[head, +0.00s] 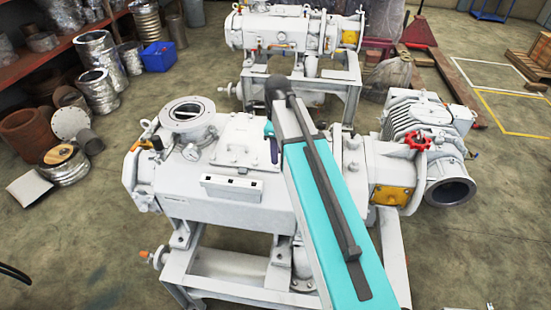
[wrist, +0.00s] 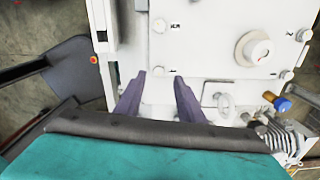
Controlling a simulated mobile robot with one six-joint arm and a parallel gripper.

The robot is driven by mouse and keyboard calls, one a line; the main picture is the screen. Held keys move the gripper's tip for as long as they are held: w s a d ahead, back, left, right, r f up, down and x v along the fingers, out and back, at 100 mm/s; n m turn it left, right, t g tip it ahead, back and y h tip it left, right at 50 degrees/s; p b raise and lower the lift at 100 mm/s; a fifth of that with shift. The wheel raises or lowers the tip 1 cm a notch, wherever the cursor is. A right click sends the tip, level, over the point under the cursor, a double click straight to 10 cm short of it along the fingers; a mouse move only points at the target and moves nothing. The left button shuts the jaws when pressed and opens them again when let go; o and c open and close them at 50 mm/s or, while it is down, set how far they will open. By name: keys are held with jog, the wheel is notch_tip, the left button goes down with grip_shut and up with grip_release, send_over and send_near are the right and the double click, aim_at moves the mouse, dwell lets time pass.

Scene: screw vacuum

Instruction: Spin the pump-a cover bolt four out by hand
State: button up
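The near pump (head: 190,195) is a white machine on a white frame, with a flat bolted cover (head: 238,150) on top. The wrist view shows a white plate (wrist: 210,50) with small round bolt heads at its corners. One bolt head (wrist: 158,71) appears between my fingertips; contact or depth cannot be told. In the head view, one dark purple finger (head: 273,150) shows beside the cover's right edge; my arm hides the rest.
A round knob or gauge (wrist: 255,48) stands on the plate, with a blue-capped fitting (wrist: 282,104) to its lower right. A pressure gauge (head: 191,152) and a round flange (head: 187,113) rise left of the cover. A second pump (head: 280,32) stands behind.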

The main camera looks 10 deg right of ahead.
jog(key=shift+f+p, duration=0.45)
jog(key=shift+f, duration=1.55)
grip_shut()
jog(key=shift+a, duration=0.1)
